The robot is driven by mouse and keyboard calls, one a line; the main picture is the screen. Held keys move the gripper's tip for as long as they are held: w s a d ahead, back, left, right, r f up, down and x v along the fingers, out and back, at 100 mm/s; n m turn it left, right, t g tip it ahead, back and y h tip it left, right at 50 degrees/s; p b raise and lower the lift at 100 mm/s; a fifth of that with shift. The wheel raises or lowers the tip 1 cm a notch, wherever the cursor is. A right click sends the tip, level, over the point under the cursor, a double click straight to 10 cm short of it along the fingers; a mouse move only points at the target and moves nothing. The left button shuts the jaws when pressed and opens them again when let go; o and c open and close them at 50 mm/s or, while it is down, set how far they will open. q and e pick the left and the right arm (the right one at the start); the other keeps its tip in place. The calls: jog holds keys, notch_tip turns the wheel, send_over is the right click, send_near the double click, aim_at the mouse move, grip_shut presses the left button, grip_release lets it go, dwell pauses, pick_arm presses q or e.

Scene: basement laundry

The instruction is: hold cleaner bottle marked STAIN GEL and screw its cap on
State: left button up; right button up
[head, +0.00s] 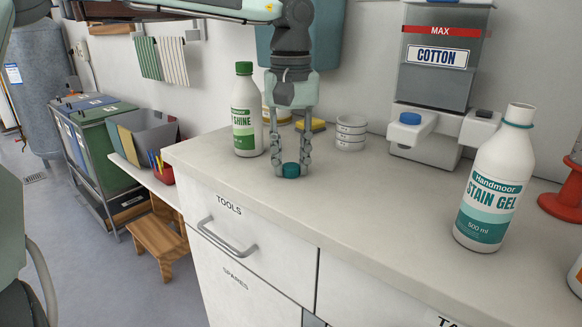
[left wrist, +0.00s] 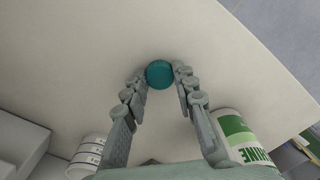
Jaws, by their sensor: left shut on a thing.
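The white cleaner bottle marked STAIN GEL (head: 490,185) stands upright on the counter at the right of the head view, with a bare white neck and a teal ring below it. My left gripper (head: 291,168) points down near the front edge of the counter. It is shut on a teal cap (head: 291,171), which is at or just above the counter top. The cap also shows between the fingertips in the left wrist view (left wrist: 159,74). The bottle is well to the right of this gripper. My right gripper is not in view.
A green-capped SHINE bottle (head: 246,112) stands just left of my left gripper. White stacked rings (head: 350,132), a yellow sponge (head: 312,125) and a COTTON dispenser (head: 435,75) stand behind. A red object (head: 566,195) is right of the bottle. The counter (head: 370,195) between cap and bottle is clear.

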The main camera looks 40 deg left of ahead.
aim_at(291, 166)
pick_arm(q)
jog(key=shift+r, duration=0.1)
jog(key=shift+r, duration=0.65)
notch_tip(291, 166, up, 3)
jog(key=shift+f, duration=0.15)
jog(key=s+a+r, duration=0.6)
jog(key=s+a, duration=0.2)
jog(key=shift+a+r, duration=0.3)
jog(key=shift+r, duration=0.1)
